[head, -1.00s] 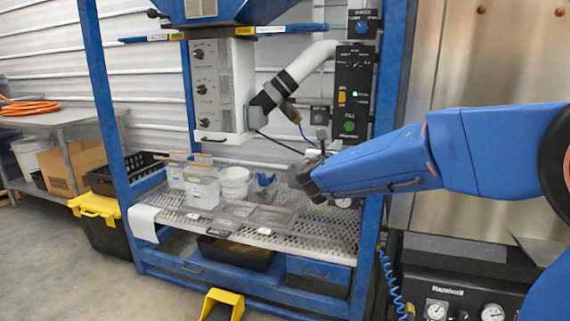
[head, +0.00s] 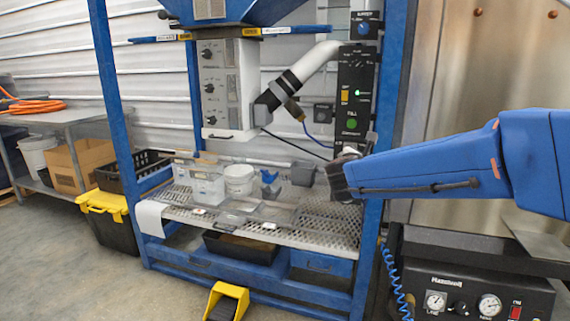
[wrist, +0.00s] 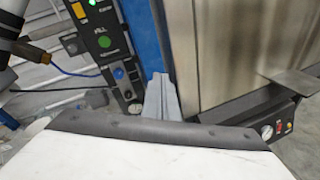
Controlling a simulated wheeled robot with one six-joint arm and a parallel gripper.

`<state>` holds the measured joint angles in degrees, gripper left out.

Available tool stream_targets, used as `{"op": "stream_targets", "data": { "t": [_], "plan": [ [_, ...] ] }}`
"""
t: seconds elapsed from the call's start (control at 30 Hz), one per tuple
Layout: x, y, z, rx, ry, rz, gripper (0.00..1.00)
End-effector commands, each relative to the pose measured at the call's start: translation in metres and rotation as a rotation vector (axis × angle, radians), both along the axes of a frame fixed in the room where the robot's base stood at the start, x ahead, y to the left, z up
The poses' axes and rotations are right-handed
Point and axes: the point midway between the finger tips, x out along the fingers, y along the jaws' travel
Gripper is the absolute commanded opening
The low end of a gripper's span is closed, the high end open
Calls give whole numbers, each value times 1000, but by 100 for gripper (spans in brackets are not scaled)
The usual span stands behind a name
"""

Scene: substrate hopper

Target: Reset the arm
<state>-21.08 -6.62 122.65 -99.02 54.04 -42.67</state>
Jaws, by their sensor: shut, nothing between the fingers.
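My blue arm reaches in from the right in the head view, and my gripper (head: 303,174) points left over the perforated shelf of the blue frame. In the wrist view my gripper (wrist: 161,80) shows as grey fingers close together, shut with nothing between them. It is in front of the frame's right post and below the black control panel (head: 353,100). The panel's green FILL button also shows in the wrist view, on the control panel (wrist: 95,30). My gripper appears apart from the containers on the shelf.
Clear bins (head: 207,188), a white bucket (head: 238,180) and a blue scoop-like item (head: 270,190) stand on the shelf (head: 318,235). A black gauge unit (head: 470,290) stands at lower right. A yellow pedal (head: 229,292) is on the floor.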

Motion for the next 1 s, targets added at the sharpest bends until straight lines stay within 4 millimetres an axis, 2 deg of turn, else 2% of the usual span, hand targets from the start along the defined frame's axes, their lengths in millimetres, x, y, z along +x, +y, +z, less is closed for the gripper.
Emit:
{"op": "stream_targets", "data": {
  "t": [0.17, 0.3, 0.4, 0.5, 0.67, 0.8, 0.9, 1.0],
  "plan": [
    [-57, -52, -21, 266, -22, -161, 0],
    [-119, -88, -51, 546, -59, -335, 0],
    [-164, -104, -74, 745, -91, -463, 0],
    [-208, -110, -98, 941, -127, -593, 0],
    [-273, -105, -135, 1251, -194, -804, 0],
    [-322, -87, -163, 1518, -254, -991, 0],
    [-352, -68, -179, 1696, -294, -1120, 0],
    [-373, -50, -191, 1844, -324, -1230, 0]
  ]
}}
